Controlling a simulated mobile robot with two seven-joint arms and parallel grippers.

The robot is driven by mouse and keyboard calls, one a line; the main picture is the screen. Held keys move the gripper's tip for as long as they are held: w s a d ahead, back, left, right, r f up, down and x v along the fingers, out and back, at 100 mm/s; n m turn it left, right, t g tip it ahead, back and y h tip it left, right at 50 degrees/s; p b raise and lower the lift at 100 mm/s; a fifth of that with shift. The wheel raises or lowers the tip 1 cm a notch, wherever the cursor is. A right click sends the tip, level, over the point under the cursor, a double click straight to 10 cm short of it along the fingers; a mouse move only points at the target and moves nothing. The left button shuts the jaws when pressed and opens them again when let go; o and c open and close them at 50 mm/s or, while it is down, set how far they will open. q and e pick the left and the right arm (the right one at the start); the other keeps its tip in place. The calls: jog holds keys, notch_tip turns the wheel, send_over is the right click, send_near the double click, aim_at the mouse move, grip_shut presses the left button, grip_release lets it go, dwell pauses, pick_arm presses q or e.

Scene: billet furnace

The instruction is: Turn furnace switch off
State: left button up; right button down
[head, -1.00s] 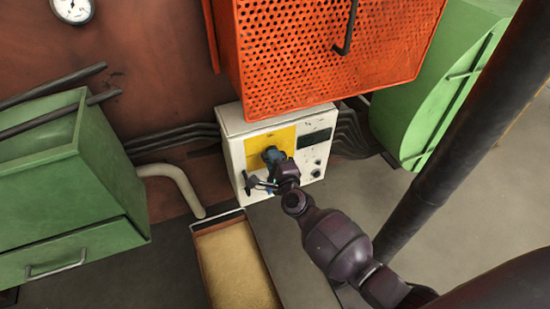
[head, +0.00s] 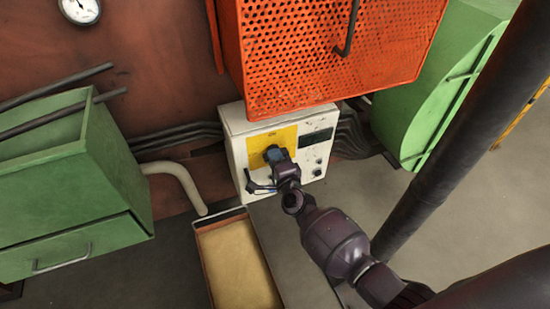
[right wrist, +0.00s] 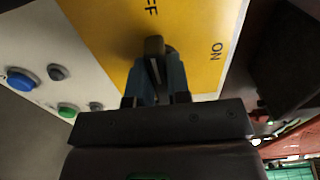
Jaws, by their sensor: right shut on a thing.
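The furnace switch is a dark knob (right wrist: 154,47) on a yellow plate (right wrist: 105,35). The plate, also in the head view (head: 257,142), is on the front of a white control box (head: 236,128). My right gripper (head: 274,155) is at the plate and hides the switch there. In the right wrist view its blue fingers (right wrist: 154,78) are shut on the knob, one on each side. An ON label (right wrist: 216,51) is right of the knob. A partly cut-off label ending in F (right wrist: 152,8) is above it. My left gripper is not in view.
An orange perforated guard (head: 330,60) overhangs the box. A tray of tan material (head: 235,265) is below it. Green cabinets stand left (head: 70,195) and right (head: 425,100). Blue (right wrist: 20,79) and green (right wrist: 68,111) buttons are left of the plate.

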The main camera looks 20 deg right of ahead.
jog(key=c, duration=1.1)
grip_release()
jog(key=shift+s, duration=0.15)
jog(key=shift+s+d+p, duration=0.2)
jog(key=shift+s+p, duration=0.5)
jog(key=shift+s, duration=4.6)
